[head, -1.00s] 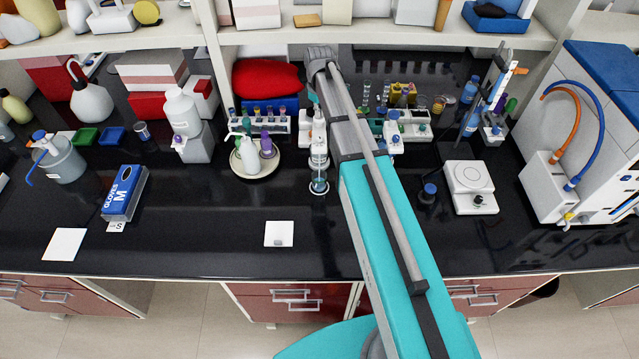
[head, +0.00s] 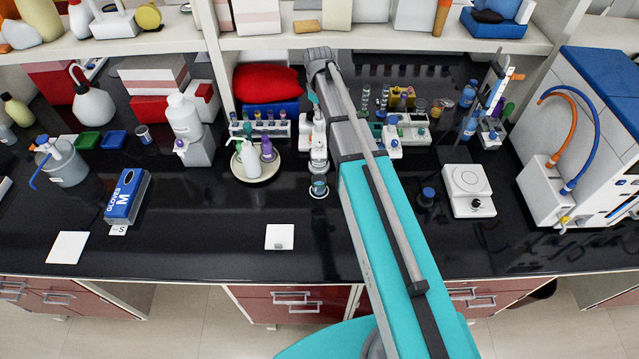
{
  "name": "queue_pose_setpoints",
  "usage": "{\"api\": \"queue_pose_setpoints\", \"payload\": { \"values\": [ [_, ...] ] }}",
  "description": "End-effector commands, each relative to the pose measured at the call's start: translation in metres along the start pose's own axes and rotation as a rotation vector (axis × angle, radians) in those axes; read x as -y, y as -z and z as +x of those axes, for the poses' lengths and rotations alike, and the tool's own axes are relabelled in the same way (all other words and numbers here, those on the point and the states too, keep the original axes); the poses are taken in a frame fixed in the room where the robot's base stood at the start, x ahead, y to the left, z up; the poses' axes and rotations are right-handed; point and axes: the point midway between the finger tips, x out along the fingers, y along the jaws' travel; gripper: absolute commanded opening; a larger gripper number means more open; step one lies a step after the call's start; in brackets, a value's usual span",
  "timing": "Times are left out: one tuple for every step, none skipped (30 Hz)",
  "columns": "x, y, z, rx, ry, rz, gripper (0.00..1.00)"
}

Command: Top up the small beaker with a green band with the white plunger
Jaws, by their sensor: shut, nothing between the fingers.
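The small beaker (head: 319,188) stands on the black bench, just in front of a white pump-like unit. A teal-green colour shows in it; band and liquid are hard to tell apart at this size. The white plunger unit (head: 318,150) stands upright directly behind the beaker, its spout end over or very near it.
A round tray (head: 238,172) with bottles stands close on the left. A tube rack (head: 277,130) is behind it. A second white unit with a blue top (head: 392,140) and a balance (head: 469,190) are on the right. The bench in front is mostly clear.

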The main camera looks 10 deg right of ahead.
Motion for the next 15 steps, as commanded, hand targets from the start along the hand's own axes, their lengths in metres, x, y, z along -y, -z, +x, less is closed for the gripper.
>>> {"api": "queue_pose_setpoints", "payload": {
  "values": [
    [0.0,0.0,-0.007,0.0,0.0,0.0,0.0],
    [0.0,0.0,-0.009,0.0,0.0,0.0,0.0],
    [0.0,0.0,-0.011,0.0,0.0,0.0,0.0],
    [0.0,0.0,-0.013,0.0,0.0,0.0,0.0],
    [0.0,0.0,-0.015,0.0,0.0,0.0,0.0],
    [0.0,0.0,-0.017,0.0,0.0,0.0,0.0],
    [0.0,0.0,-0.018,0.0,0.0,0.0,0.0],
    [0.0,0.0,-0.019,0.0,0.0,0.0,0.0],
    [0.0,0.0,-0.02,0.0,0.0,0.0,0.0],
    [0.0,0.0,-0.021,0.0,0.0,0.0,0.0],
    [0.0,0.0,-0.021,0.0,0.0,0.0,0.0],
    [0.0,0.0,-0.021,0.0,0.0,0.0,0.0],
    [0.0,0.0,-0.021,0.0,0.0,0.0,0.0],
    [0.0,0.0,-0.021,-0.001,0.0,0.0,0.0],
    [0.0,0.0,-0.021,-0.001,0.0,0.0,0.0]
  ]
}}
